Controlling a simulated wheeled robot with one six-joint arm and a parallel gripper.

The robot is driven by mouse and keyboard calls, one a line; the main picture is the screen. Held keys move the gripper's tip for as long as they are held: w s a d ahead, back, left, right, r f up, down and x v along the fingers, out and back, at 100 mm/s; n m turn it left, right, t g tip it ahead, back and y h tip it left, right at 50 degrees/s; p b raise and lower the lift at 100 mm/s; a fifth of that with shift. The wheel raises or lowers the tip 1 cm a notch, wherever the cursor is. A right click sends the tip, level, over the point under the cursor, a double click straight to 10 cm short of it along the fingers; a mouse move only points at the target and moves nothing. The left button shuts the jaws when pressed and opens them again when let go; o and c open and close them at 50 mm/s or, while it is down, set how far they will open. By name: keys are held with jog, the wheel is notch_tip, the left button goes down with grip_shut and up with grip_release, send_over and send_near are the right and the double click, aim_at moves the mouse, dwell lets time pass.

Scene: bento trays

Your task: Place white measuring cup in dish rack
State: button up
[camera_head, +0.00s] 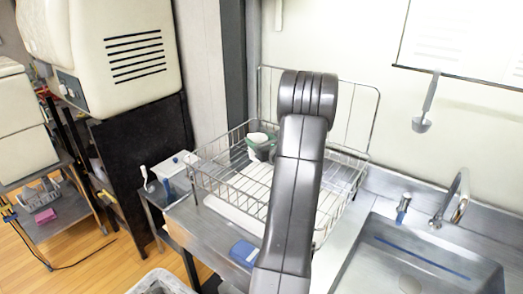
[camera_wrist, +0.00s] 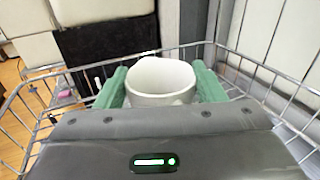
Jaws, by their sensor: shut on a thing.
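The white measuring cup (camera_wrist: 160,80) is between the two green fingers of my gripper (camera_wrist: 161,88) in the wrist view, which are shut on it. Its rim faces up toward the camera. In the head view the cup (camera_head: 258,138) shows small beside the green gripper (camera_head: 262,150), partly hidden by it. The wire dish rack (camera_head: 222,187) stands on the steel counter, and the cup and gripper appear over its back left part. Its wires also show around the cup in the wrist view (camera_wrist: 38,98). I cannot tell whether the cup touches the rack floor.
A steel sink (camera_head: 420,262) with a faucet (camera_head: 458,198) lies right of the rack. A ladle (camera_head: 424,115) hangs on the wall. A blue item (camera_head: 244,252) lies on the counter in front of the rack. The visible rack floor looks empty; my arm hides part of it.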

jog(key=shift+f+p, duration=0.45)
jog(key=shift+f, duration=1.55)
jog(key=o, duration=1.2)
jog(key=shift+f, duration=0.1)
jog(key=b+v, duration=0.3)
jog(key=v, duration=0.9)
jog(key=shift+b, duration=0.4)
